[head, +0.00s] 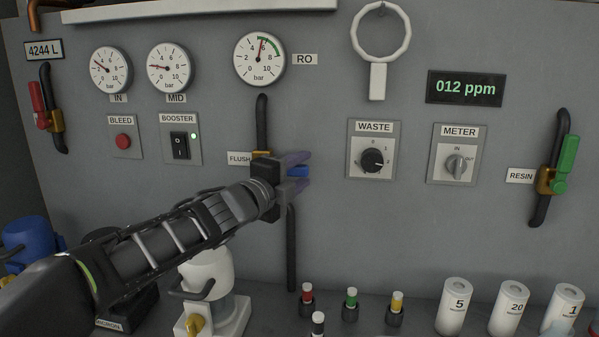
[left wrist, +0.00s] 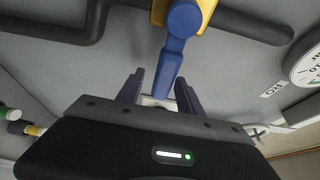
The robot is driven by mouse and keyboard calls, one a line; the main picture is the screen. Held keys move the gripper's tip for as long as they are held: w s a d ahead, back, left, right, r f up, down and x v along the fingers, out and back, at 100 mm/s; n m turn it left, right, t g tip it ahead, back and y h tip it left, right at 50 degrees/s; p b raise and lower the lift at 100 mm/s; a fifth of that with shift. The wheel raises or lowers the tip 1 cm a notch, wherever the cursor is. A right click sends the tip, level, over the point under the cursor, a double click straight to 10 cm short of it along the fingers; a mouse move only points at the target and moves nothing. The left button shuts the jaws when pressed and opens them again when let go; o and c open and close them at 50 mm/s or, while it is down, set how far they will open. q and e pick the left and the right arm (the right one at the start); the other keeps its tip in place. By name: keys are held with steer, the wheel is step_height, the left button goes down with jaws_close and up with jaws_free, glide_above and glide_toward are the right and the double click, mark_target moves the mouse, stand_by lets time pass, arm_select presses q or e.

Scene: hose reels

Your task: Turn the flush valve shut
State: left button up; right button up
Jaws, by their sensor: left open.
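The flush valve has a blue lever handle (head: 299,171) and a brass body, mostly hidden behind my left gripper in the head view. Its FLUSH label (head: 239,158) is partly covered. In the left wrist view the brass body (left wrist: 208,12) sits on a dark pipe. The blue handle (left wrist: 173,62) sticks out across that pipe, towards my gripper. My left gripper (head: 301,173) is open at the valve, its purple fingers on either side of the handle's outer part. I cannot tell whether they touch it. My right gripper is not in view.
The RO gauge (head: 259,59) is above the valve, the WASTE knob (head: 373,161) to its right and the BOOSTER switch (head: 180,146) to its left. A white pump-like unit (head: 208,275) and several small bottles stand on the ledge below. The RESIN valve (head: 566,160) is far right.

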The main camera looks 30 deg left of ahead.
mark_target(296, 171)
arm_select(q)
steer(key=s, duration=0.3)
steer(key=s+p, duration=0.1)
steer(key=s, duration=0.2)
steer(key=shift+s+a+r+p, duration=0.2)
steer(key=shift+s+p, duration=0.1)
steer(key=shift+s+f, duration=0.2)
steer(key=shift+s, duration=0.4)
